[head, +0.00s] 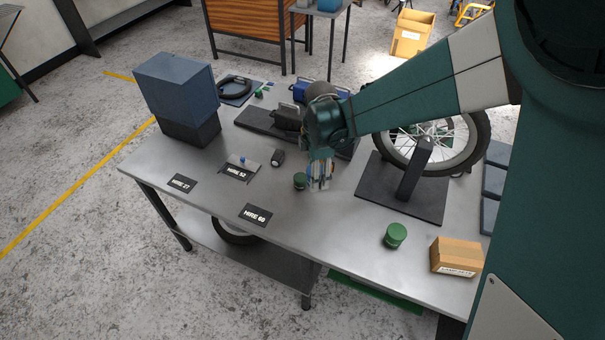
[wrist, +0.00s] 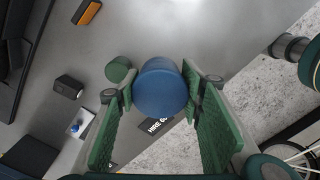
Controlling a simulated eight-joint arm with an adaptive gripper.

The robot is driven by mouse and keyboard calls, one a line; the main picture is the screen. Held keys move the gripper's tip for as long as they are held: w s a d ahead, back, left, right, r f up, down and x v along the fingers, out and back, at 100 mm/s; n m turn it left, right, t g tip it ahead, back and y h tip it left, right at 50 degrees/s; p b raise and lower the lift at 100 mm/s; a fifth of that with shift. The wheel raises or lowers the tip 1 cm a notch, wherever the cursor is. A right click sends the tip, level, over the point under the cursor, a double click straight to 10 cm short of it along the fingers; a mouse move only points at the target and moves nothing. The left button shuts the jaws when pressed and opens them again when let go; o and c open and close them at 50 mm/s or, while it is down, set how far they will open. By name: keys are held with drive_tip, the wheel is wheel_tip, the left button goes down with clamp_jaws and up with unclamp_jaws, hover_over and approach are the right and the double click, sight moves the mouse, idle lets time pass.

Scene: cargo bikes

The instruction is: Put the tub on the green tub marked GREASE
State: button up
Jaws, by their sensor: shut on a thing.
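My gripper (head: 320,182) is above the middle of the metal bench. It is shut on a blue tub (wrist: 160,88), which sits between its green finger pads in the wrist view. In the head view the fingers mostly hide the tub. A small green tub (head: 300,181) stands on the bench just left of my gripper; it also shows beside the blue tub in the wrist view (wrist: 118,70). A larger green tub (head: 396,235) stands near the bench's front right. I cannot read a GREASE mark on either green tub.
A wheel on a dark stand (head: 405,193) is right of my gripper. A cardboard box (head: 457,257) stands at the front right. HIRE cards (head: 255,215) lie along the front edge. A small black block (head: 278,157) and a dark blue box (head: 178,88) are to the left.

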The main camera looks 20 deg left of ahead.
wheel_tip(320, 180, up, 3)
drive_tip(key=n+p, duration=0.1)
drive_tip(key=p, duration=0.1)
hover_over(301, 177)
drive_tip(key=shift+s+f, duration=0.1)
drive_tip(key=shift+f, duration=0.1)
drive_tip(key=shift+f, duration=3.05)
drive_tip(key=shift+f, duration=0.1)
drive_tip(key=shift+f, duration=1.75)
drive_tip(key=shift+f, duration=0.2)
drive_tip(key=o, duration=1.1)
drive_tip(key=shift+c, duration=0.2)
